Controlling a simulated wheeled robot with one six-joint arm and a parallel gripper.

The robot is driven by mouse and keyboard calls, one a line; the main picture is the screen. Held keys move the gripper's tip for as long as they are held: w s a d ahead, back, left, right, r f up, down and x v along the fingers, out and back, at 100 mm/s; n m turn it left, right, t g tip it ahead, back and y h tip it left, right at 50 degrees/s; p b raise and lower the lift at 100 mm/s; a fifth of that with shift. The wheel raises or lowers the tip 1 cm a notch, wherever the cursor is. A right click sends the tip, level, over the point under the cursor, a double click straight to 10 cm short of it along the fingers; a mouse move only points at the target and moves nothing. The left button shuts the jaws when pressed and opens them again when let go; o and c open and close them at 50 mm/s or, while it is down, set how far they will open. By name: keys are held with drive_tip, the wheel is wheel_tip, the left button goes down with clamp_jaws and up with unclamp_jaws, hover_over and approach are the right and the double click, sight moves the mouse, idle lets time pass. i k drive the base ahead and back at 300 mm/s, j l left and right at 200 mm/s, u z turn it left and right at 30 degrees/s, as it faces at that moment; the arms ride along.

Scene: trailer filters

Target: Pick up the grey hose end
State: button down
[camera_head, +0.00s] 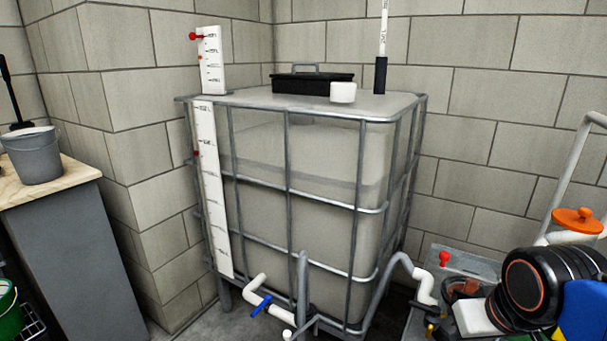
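A grey hose (382,286) arcs up from the floor in front of the tank, at the lower right. Its upper right end meets or lies close to a white elbow fitting (426,286); I cannot tell whether they are joined. A second grey hose or pipe (302,286) stands upright near the tank's white outlet pipe (258,288), which has a blue valve handle (261,306). The lower parts of both run out of the picture or are hidden. I do not see my gripper.
A caged water tank (288,208) fills the middle, with a black tray (313,84) and white cup (343,92) on top. A black, orange-ringed round body (541,286) crowds the lower right. A counter (70,250) with a grey bucket (34,155) stands left.

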sight(309, 309)
drive_tip(key=j+u, duration=0.7)
